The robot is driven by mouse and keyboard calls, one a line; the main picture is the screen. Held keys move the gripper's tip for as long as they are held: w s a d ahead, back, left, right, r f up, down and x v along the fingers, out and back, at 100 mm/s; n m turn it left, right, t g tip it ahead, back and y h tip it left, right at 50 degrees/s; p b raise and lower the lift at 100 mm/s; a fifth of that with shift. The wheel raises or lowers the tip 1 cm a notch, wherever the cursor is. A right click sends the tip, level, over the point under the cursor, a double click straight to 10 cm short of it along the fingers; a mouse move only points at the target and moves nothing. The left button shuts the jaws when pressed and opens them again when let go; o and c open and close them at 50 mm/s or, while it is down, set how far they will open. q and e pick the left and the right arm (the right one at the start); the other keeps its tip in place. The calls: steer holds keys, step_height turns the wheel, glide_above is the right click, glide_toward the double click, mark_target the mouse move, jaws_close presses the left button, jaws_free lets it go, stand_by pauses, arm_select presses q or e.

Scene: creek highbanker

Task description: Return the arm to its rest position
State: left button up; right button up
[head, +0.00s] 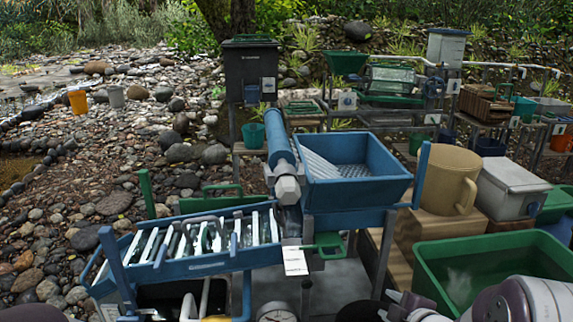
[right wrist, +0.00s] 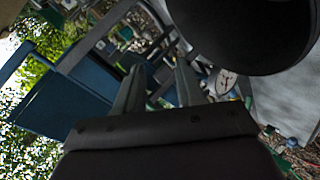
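My right gripper (head: 394,304) is low at the bottom edge of the head view, left of the green tub and in front of the blue highbanker. In the right wrist view my right gripper (right wrist: 158,82) has its two grey fingers apart, with nothing seen between them. My right arm (head: 525,300) comes in from the bottom right corner. My left gripper does not show; only a dark rounded piece is at the bottom left corner of the head view.
The blue highbanker has a hopper (head: 365,182) and a sloping sluice (head: 200,262). A green tub (head: 430,285) of water is at the right, with a tan mug (head: 447,180) and a grey box (head: 508,190) behind. A round gauge (head: 276,313) is at bottom centre. Stony ground lies left.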

steer(key=s+d+f+m+g+h, duration=0.25)
steer(key=s+f+m+g, duration=0.3)
steer(key=s+m, duration=0.3)
steer(key=s+a+r+m+g, duration=0.1)
steer(key=s+a+m+g, duration=0.45)
steer(key=s+a, duration=0.4)
step_height(320, 180, up, 16)
steer(key=a+p, duration=0.1)
steer(key=p, duration=1.3)
steer(key=shift+w+f+t+y+p, duration=0.2)
steer(key=shift+t+y+p, duration=0.1)
steer(key=shift+y+p, duration=0.15)
